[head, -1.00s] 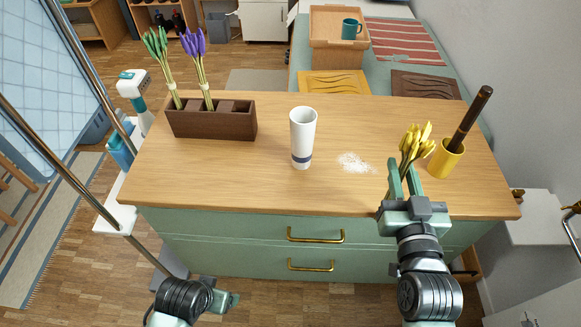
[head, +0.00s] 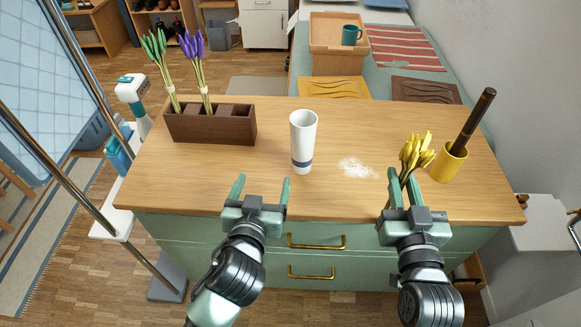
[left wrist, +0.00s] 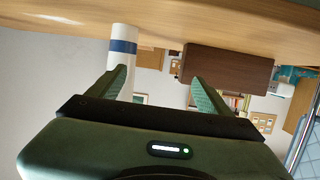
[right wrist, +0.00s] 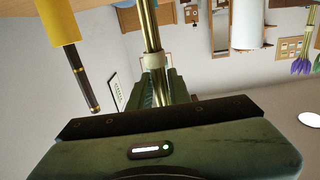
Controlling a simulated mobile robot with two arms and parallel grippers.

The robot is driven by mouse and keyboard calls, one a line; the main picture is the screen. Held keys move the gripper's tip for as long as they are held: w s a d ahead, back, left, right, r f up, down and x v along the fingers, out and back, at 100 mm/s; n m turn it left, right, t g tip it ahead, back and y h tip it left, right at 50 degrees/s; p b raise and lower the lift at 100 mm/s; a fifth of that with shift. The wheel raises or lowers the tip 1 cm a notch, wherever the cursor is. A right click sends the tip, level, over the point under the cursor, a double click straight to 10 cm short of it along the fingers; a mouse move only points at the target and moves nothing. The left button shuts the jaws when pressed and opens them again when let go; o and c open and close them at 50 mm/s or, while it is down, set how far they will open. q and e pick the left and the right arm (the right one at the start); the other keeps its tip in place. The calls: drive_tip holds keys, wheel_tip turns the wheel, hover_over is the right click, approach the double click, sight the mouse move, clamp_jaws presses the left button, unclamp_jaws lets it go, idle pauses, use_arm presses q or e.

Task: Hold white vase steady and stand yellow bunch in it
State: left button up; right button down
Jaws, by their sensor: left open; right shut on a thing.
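The white vase (head: 302,140), with a blue band near its base, stands upright and looks empty in the middle of the counter. It also shows inverted in the left wrist view (left wrist: 121,66). My left gripper (head: 262,182) is open and empty at the counter's front edge, in front and to the left of the vase, apart from it. My right gripper (head: 404,181) is shut on the yellow bunch (head: 416,153) at the front right of the counter. In the right wrist view the bunch's stems (right wrist: 149,28), with a pale tie, pass between the fingers; the flower heads are out of view.
A brown slotted box (head: 210,127) at the back left holds a green and a purple bunch. A yellow cup (head: 447,163) with a dark stick stands right beside the yellow bunch. White powder (head: 357,168) lies right of the vase. Counter between box and vase is clear.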

use_arm(q)
drive_tip(key=w+d+r+m+t+h, duration=0.1)
drive_tip(key=d+r+t+h, duration=0.1)
drive_tip(key=d+r, duration=0.2)
drive_tip(key=shift+w+d+r+h, duration=0.15)
drive_tip(key=shift+d+r+h, duration=0.2)
drive_tip(key=shift+d, duration=0.65)
